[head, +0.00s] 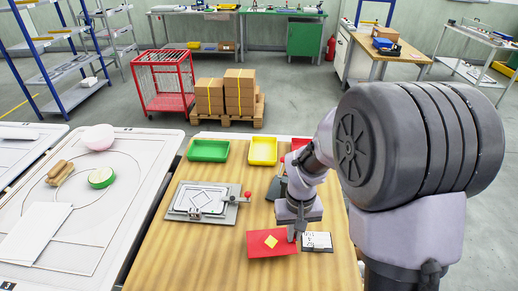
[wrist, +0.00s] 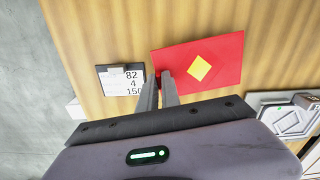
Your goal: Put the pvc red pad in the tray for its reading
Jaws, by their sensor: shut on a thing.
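The red pad (head: 275,244), a flat sheet with a yellow diamond, is near the table's front edge; it also shows in the wrist view (wrist: 210,62). My gripper (head: 292,236) is shut on the pad's edge nearest the reading display, its fingertips (wrist: 158,77) pinching it in the wrist view. I cannot tell whether the pad is clear of the table. The display (wrist: 122,79) beside it reads 82, 4, 150. A green tray (head: 208,151), a yellow tray (head: 263,151) and a red tray (head: 299,143) stand along the back; my arm partly hides the red one.
A metal frame fixture (head: 203,202) with a red knob stands left of the pad. A dark device (head: 275,188) is partly behind my arm. A white bench (head: 110,215) with round items lies to the left. Bare wooden table (head: 190,255) lies left of the pad.

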